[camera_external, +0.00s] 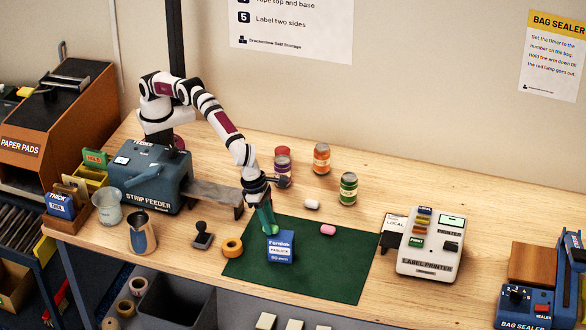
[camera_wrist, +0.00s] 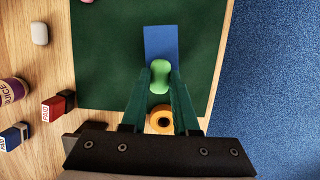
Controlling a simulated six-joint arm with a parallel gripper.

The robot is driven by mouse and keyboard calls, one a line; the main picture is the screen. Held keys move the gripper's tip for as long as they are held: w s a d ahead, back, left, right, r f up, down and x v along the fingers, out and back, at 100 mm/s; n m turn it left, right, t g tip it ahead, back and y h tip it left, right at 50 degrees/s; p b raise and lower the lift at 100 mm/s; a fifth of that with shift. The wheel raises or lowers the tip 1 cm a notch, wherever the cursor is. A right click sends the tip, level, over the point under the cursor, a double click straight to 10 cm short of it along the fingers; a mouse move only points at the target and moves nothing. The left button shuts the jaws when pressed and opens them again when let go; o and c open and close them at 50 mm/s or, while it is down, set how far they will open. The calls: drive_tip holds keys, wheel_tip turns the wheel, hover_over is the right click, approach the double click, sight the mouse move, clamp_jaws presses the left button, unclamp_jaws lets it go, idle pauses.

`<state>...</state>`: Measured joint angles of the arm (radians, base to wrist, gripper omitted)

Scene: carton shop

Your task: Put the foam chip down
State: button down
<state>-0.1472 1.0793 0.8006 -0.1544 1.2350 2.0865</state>
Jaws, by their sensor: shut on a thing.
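My gripper (camera_external: 267,225) points down over the dark green mat (camera_external: 322,278), just behind and left of a blue box (camera_external: 281,249). Its green fingers are shut on a green foam chip (camera_wrist: 160,76), which also shows at the fingertips in the external view (camera_external: 272,229). In the wrist view the chip overlaps the near end of the blue box (camera_wrist: 161,42). I cannot tell how far the chip is above the mat, or whether it touches the box. A pink foam chip (camera_external: 328,230) lies on the mat, and a white foam chip (camera_external: 312,204) lies on the wooden table.
An orange tape roll (camera_external: 232,247) sits at the mat's left edge, with a black stamp (camera_external: 203,236) beside it. Several jars (camera_external: 348,189) stand behind the mat. A label printer (camera_external: 431,244) stands to the right. The mat's front right part is clear.

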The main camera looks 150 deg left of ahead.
drive_tip(key=shift+f, duration=0.15)
drive_tip(key=c, duration=0.7)
unclamp_jaws()
drive_tip(key=v, duration=1.2)
drive_tip(key=s+d+r+n, duration=0.3)
drive_tip(key=s+r+n, duration=0.3)
drive_tip(key=s, duration=0.4)
drive_tip(key=s+d+f+n, duration=0.1)
drive_tip(key=s+n, duration=0.4)
drive_tip(key=s, duration=0.6)
drive_tip(key=s+d+f+n+g, duration=0.1)
drive_tip(key=s+n, duration=0.4)
drive_tip(key=s, duration=0.6)
drive_tip(key=s+d+f+n+g, duration=0.1)
drive_tip(key=s+f+n, duration=0.2)
drive_tip(key=s, duration=0.9)
drive_tip(key=shift+d+f+n, duration=0.15)
drive_tip(key=shift+d+n, duration=0.05)
drive_tip(key=shift+n, duration=0.4)
drive_tip(key=shift+d+f+n, duration=0.15)
drive_tip(key=shift+f+n, duration=0.05)
drive_tip(key=shift+n, duration=0.4)
